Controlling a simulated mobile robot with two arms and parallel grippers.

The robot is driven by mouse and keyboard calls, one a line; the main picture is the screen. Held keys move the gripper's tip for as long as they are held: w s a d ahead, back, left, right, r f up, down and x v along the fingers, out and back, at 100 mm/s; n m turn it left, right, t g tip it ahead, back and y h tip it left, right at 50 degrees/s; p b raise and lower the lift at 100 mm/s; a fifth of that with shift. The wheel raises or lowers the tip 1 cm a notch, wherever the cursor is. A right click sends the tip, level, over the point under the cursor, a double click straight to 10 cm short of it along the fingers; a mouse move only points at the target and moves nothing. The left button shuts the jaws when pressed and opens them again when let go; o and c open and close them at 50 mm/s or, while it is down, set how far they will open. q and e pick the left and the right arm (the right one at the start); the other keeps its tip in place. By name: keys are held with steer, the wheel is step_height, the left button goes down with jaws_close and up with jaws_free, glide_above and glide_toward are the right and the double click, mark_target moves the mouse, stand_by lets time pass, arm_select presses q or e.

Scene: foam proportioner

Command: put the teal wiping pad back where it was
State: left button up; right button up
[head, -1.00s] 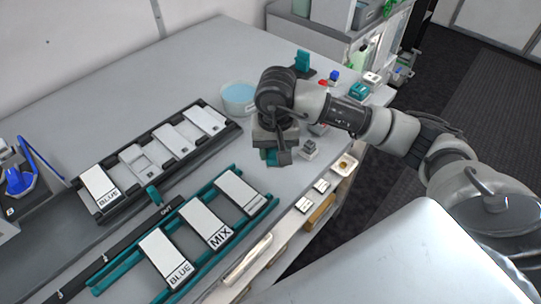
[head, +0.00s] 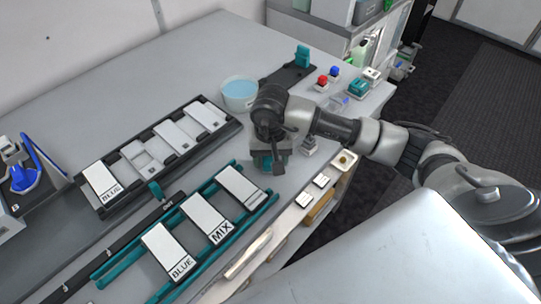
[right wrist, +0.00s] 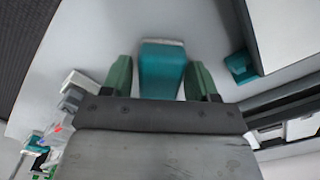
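The teal wiping pad (right wrist: 162,70) stands between the two green fingers of my right gripper (right wrist: 161,82) in the right wrist view. Its pale far edge reaches past the fingertips. A thin gap shows between the pad and the left-hand finger; the other finger is close to it or touching. In the head view, the right gripper (head: 268,150) points down at the worktop, and part of the pad (head: 262,161) shows beneath it, beyond the teal rails' right end. I cannot tell whether the pad rests on the worktop. My left gripper is not in view.
A bowl of blue liquid (head: 240,94) stands behind the gripper. A black rack (head: 115,208) and teal rails (head: 118,270) hold white labelled blocks to the left. A small grey block (head: 310,146) stands close on the right. The worktop (head: 190,62) is clear at the back.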

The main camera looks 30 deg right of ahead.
steer(key=shift+o, duration=0.8)
steer(key=shift+r, duration=0.1)
steer(key=shift+r+p, duration=0.2)
steer(key=shift+p, duration=0.1)
step_height(320, 180, up, 12)
steer(key=b, duration=0.3)
steer(key=shift+a+f, duration=0.1)
steer(key=shift+f, duration=0.05)
